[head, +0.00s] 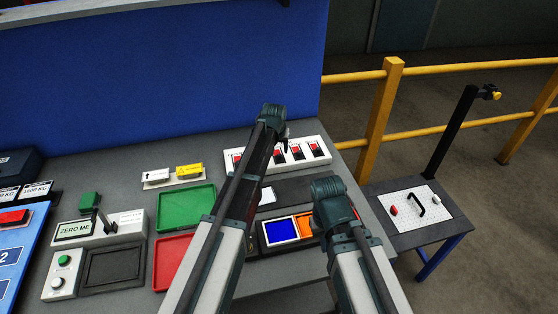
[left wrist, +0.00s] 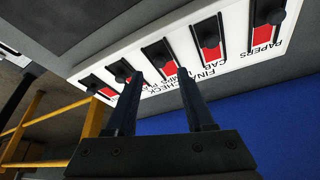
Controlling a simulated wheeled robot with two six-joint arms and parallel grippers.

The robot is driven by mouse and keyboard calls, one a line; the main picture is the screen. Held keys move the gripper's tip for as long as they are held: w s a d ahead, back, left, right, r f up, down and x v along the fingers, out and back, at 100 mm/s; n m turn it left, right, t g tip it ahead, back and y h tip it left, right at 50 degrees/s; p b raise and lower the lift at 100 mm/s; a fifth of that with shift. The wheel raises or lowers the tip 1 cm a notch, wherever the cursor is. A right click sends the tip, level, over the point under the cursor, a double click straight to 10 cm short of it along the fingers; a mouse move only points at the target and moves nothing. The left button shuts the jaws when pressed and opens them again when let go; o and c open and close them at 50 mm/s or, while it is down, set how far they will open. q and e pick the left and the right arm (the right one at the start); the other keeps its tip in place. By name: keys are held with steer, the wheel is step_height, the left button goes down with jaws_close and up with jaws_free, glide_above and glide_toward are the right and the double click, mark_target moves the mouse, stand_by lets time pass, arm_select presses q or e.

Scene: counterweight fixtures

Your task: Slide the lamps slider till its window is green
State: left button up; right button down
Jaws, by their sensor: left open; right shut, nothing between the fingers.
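The slider panel (head: 313,146) is a white strip at the back right of the bench, with several black-knobbed sliders and red windows. The left wrist view shows it close up (left wrist: 135,45), its labels upside down, one reading PAPERS. My left gripper (left wrist: 160,75) is open, its fingers on either side of a middle slider with a red window (left wrist: 168,66). The printing by it is partly covered; it seems to be the lamps slider. Whether a finger touches its knob (left wrist: 155,46) I cannot tell. My right gripper (head: 329,190) is over the bench front, fingers hidden.
A green tray (head: 186,208) and a red tray (head: 172,262) lie left of my left arm. Blue and orange bins (head: 281,232) lie between my arms. A yellow railing (head: 378,115) and a small side table (head: 430,228) stand to the right.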

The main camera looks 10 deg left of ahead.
mark_target(279, 155)
arm_select(q)
steer(key=b+x, duration=0.3)
steer(key=x, duration=0.1)
steer(key=shift+f, duration=0.1)
arm_select(e)
step_height(279, 155, down, 4)
steer(key=shift+r, duration=0.1)
arm_select(q)
jaws_close()
stand_by(1.0)
